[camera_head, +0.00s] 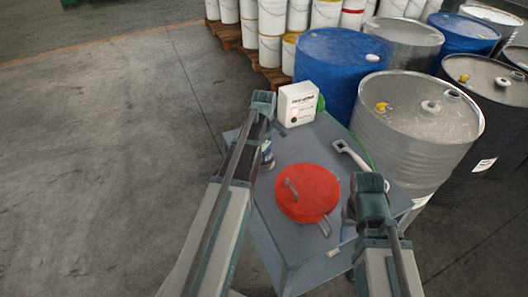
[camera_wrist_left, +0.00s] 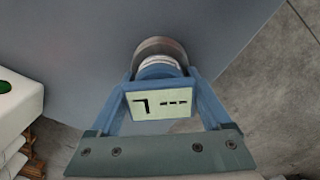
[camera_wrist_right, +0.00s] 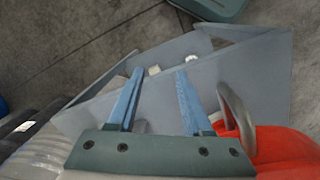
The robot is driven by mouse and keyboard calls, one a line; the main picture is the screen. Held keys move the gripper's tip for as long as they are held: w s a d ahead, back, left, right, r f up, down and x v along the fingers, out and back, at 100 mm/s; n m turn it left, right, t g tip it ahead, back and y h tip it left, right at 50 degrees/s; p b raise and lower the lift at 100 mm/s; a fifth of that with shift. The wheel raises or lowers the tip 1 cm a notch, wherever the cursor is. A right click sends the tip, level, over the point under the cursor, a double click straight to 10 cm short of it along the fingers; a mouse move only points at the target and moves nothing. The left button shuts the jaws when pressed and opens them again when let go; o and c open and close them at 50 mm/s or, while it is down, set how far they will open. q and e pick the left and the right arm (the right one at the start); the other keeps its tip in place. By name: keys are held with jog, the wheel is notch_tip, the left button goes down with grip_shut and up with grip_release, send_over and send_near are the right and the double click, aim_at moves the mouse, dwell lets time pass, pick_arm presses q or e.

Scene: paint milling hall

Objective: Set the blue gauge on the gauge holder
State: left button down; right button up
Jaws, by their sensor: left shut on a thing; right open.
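The blue gauge (camera_wrist_left: 160,102), with a pale display and a round blue and white body, sits between the fingers of my left gripper (camera_wrist_left: 165,88), which is shut on it. In the head view the gauge (camera_head: 267,154) shows partly beside my left gripper (camera_head: 263,128), over the left side of the table. A round grey-brown rim (camera_wrist_left: 158,46) lies just behind the gauge and may be the gauge holder; I cannot tell whether they touch. My right gripper (camera_wrist_right: 155,95) is open and empty near the table's right side; it also shows in the head view (camera_head: 367,190).
The grey table (camera_head: 262,205) carries a red lid (camera_head: 307,193) with a handle, a white box (camera_head: 298,103) and a white-handled tool (camera_head: 350,157). A blue drum (camera_head: 325,75) and a metal drum (camera_head: 410,130) stand close behind. Floor on the left is clear.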

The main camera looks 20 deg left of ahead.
pick_arm(q)
jog(key=shift+f+b, duration=0.3)
jog(key=shift+f, duration=0.1)
grip_release()
jog(key=shift+r, duration=0.1)
notch_tip(320, 180, up, 14)
jog(key=p, duration=1.4)
jog(key=shift+s+f, duration=0.1)
jog(key=shift+f, duration=0.1)
